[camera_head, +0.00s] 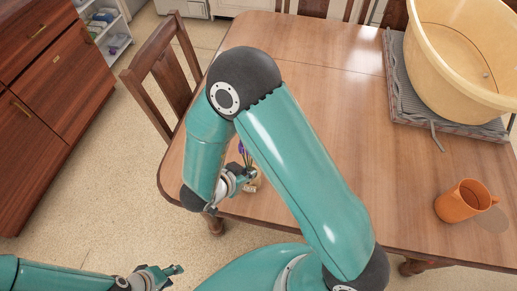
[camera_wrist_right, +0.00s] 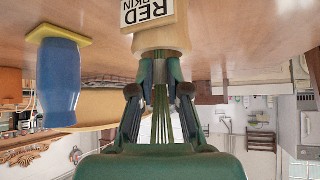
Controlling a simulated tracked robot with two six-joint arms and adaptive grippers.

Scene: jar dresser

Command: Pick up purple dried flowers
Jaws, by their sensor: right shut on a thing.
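The purple dried flowers (camera_head: 243,149) show as a small purple patch beside my right arm in the head view, mostly hidden behind it. Their green stems (camera_wrist_right: 163,124) run between the fingers in the right wrist view, which is upside down. My right gripper (camera_wrist_right: 160,72) is shut on the stems, close to the mouth of a pale jar (camera_wrist_right: 158,36) with a black-and-white label. The gripper also shows at the table's near edge in the head view (camera_head: 246,177). My left gripper (camera_head: 175,270) is low at the left, off the table and apart from everything; its opening is unclear.
A blue vase (camera_wrist_right: 58,85) with a yellow end stands beside the jar. An orange mug (camera_head: 461,202) stands at the table's right. A large yellow tub (camera_head: 455,65) sits on a grey mat (camera_head: 399,85). A wooden chair (camera_head: 162,75) stands at the left edge.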

